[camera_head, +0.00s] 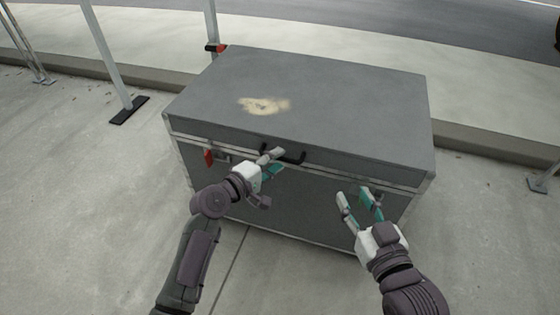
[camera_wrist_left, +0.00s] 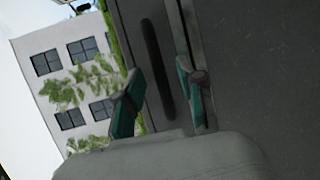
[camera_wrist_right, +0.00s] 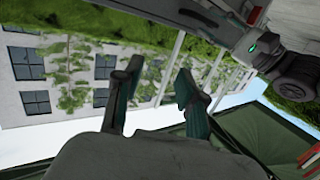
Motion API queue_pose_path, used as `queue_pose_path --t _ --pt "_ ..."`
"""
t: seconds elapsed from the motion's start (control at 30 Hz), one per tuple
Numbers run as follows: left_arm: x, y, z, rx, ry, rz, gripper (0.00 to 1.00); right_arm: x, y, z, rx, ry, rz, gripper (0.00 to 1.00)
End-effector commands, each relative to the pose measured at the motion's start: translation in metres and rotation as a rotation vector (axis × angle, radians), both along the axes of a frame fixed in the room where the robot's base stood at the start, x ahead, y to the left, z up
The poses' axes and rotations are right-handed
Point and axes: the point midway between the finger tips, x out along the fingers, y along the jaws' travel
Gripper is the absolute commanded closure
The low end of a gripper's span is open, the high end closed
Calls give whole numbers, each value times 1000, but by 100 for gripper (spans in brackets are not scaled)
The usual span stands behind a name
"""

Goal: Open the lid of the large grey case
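The large grey case (camera_head: 330,95) stands on the pavement with its lid shut. A worn, pale patch marks the lid top. A dark handle (camera_head: 292,157) sits at the front of the lid, and it also shows in the left wrist view (camera_wrist_left: 157,75). A red latch (camera_head: 209,157) is on the front left. My left gripper (camera_head: 273,162) is open at the case front beside the handle. In the left wrist view its fingers are either side of the handle, apart from each other. My right gripper (camera_head: 357,199) is open and empty in front of the case's right half.
Metal posts with dark feet (camera_head: 130,110) stand at left and behind the case. A kerb (camera_head: 480,143) and a road (camera_head: 450,30) lie beyond. The pavement (camera_head: 90,220) at left is clear.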

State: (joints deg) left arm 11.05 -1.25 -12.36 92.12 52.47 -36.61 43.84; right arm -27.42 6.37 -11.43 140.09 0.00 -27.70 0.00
Motion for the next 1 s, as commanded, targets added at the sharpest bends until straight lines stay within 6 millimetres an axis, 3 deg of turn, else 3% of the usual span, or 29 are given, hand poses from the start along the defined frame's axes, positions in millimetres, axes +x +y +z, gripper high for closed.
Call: queue_pose_path --t 0.2,0.53,0.57,0.8,1.0 --pt "14 -12 -4 0 0 0 61 3 4 22 33 -129 8 60" --pt "16 -13 -4 2 0 1 61 3 5 27 39 -153 9 60" --pt "16 -13 -4 2 0 1 63 3 5 27 39 -153 9 60" --pt "16 -13 -4 2 0 1 100 3 5 27 39 -153 9 60" --pt "16 -13 -4 2 1 1 100 3 5 27 39 -153 9 60"
